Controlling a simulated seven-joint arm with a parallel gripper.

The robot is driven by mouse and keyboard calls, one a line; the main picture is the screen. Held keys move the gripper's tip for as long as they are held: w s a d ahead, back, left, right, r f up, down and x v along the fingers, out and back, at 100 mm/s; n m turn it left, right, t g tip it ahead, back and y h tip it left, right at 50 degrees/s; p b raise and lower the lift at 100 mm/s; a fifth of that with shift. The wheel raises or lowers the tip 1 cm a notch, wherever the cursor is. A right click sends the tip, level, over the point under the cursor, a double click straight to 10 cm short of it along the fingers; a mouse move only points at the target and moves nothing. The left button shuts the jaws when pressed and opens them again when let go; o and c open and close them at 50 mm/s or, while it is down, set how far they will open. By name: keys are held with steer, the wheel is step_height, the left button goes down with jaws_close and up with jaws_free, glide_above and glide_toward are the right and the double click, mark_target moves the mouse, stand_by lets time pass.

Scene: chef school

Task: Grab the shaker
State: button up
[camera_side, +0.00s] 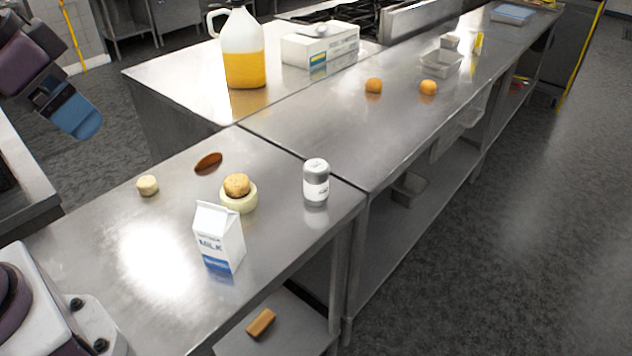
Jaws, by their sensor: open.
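My gripper (82,122) is at the upper left, raised and partly cut off by the frame, with a blue end pointing down and right. It is open and well apart from the shaker, with no object seen in it.
A milk carton (219,238) and a bowl (239,200) with a round brown item stand left of the shaker. A large yellow-filled jug (242,62) stands behind.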

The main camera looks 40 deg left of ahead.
steer(key=w+a+f+m+g+y, duration=0.4)
steer(key=w+a+f+y, duration=0.25)
steer(key=w, duration=0.25)
steer(key=m+t+y, duration=0.6)
steer(key=m+t, duration=0.5)
steer(key=m, duration=0.6)
glide_above(310, 173)
steer(key=s+a, duration=0.8)
step_height(310, 173, down, 12)
steer(key=w+d+f+m+t+h, duration=0.1)
steer(key=d+f+m+h, duration=0.2)
steer(key=m, duration=0.1)
steer(key=w+d+f+m+t+h, duration=0.1)
steer(key=d+f+m+t+h, duration=0.1)
steer(key=d+f+m+h, duration=0.1)
steer(key=w+d+f+m+t+h, duration=0.1)
steer(key=d+f+m+t+h, duration=0.1)
steer(key=m, duration=0.3)
steer(key=shift+w+d+f+h, duration=0.25)
steer(key=shift+d+f+h, duration=0.3)
steer(key=shift+f, duration=0.25)
steer(key=x, duration=0.7)
steer(key=shift+w+a+r, duration=0.15)
steer(key=shift+w+r, duration=0.05)
steer(key=c, duration=1.1)
